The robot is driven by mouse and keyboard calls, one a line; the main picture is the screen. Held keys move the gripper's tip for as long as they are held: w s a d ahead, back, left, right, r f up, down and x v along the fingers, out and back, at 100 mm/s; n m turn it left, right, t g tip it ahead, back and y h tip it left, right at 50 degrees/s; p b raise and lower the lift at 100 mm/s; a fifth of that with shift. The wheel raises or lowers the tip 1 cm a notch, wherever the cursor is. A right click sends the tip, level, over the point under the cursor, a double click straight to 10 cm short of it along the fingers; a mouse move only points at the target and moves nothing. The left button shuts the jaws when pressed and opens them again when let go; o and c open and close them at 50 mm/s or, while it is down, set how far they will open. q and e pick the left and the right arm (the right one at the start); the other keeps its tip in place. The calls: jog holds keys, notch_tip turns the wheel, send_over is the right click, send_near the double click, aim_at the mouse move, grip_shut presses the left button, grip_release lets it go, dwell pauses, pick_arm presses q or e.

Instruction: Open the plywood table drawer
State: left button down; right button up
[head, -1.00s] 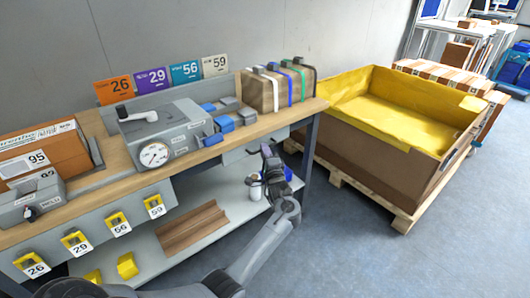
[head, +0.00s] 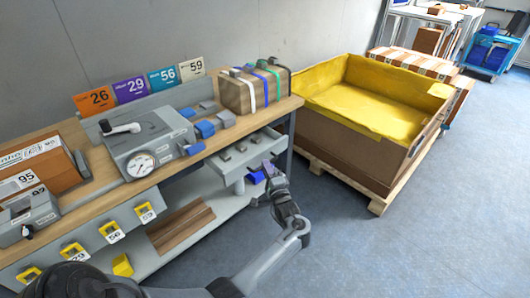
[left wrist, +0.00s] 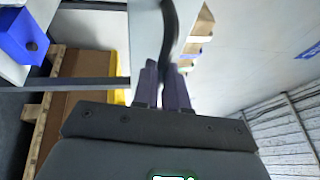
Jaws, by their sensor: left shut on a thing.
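The plywood table (head: 90,205) stands along the wall in the head view. Its pale grey drawer (head: 233,171), under the right end of the top, is pulled out, and small grey blocks lie inside. My left gripper (head: 268,170) is at the drawer's front, with the arm reaching up from below. In the left wrist view the gripper's fingers (left wrist: 165,88) are shut on a dark curved handle (left wrist: 169,35) beside the pale drawer front (left wrist: 145,45). The fingers partly hide the grip on the handle. My right gripper is not in view.
A yellow-lined brown box (head: 350,140) on a pallet stands right of the table. A lower shelf (head: 170,260) runs below. The floor in front is clear.

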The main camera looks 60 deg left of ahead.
pick_arm(q)
jog(key=w+d+p, duration=0.1)
jog(key=d, duration=0.6)
jog(key=shift+a, duration=0.1)
jog(key=c, duration=1.2)
grip_release()
jog(key=shift+p+v, duration=1.05)
jog(key=shift+v, duration=4.4)
jog(key=shift+a, duration=0.1)
